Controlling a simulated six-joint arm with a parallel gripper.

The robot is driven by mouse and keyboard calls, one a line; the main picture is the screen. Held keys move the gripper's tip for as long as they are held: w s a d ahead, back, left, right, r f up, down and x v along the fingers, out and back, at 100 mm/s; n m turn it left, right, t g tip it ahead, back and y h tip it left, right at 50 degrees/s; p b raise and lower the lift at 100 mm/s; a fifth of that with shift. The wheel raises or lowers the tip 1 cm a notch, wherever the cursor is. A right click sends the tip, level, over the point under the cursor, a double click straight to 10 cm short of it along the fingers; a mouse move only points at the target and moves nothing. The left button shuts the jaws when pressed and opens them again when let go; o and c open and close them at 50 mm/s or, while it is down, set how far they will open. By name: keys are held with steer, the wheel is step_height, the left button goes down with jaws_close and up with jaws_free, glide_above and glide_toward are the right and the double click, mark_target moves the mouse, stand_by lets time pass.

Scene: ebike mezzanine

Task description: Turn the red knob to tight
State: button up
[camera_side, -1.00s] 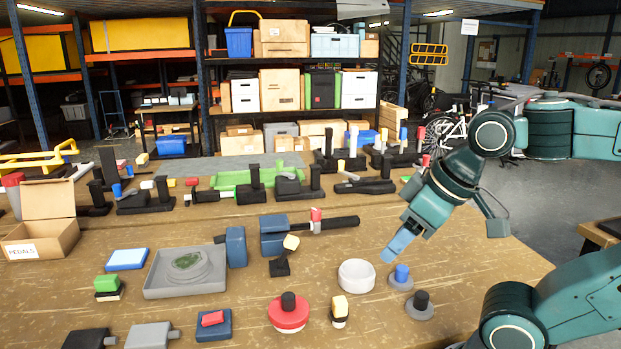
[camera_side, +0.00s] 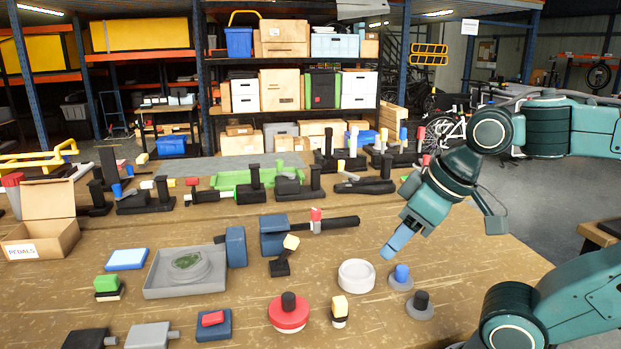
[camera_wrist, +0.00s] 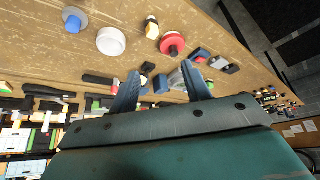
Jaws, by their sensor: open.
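A round red disc with an upright black knob (camera_side: 289,313) sits on the wooden bench near the front. It also shows in the wrist view (camera_wrist: 172,44). A small red-topped piece (camera_side: 316,214) stands on the dark clamp-like tool behind it. My gripper (camera_side: 392,250) hangs above the bench, behind and to the right of the red disc, near the white round dish (camera_side: 356,275). In the wrist view its two fingers (camera_wrist: 160,70) are spread, with nothing held between them.
Two grey discs with a blue peg (camera_side: 401,276) and a black peg (camera_side: 420,304) stand right of the dish. A grey tray (camera_side: 160,291) lies left. Dark tools crowd the back.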

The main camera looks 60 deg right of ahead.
steer(key=w+d+r+n+g, duration=0.1)
steer(key=w+d+r+n, duration=0.3)
steer(key=w, duration=0.5)
steer(key=n+g, duration=0.5)
steer(key=n, duration=0.1)
glide_above(316, 210)
step_height(316, 210, down, 4)
steer(key=shift+f, duration=0.15)
steer(key=shift+f, duration=0.1)
step_height(316, 210, down, 14)
steer(key=shift+a+r, duration=0.1)
steer(key=shift+r, duration=0.05)
steer(key=shift+c, duration=0.5)
steer(key=c, duration=0.9)
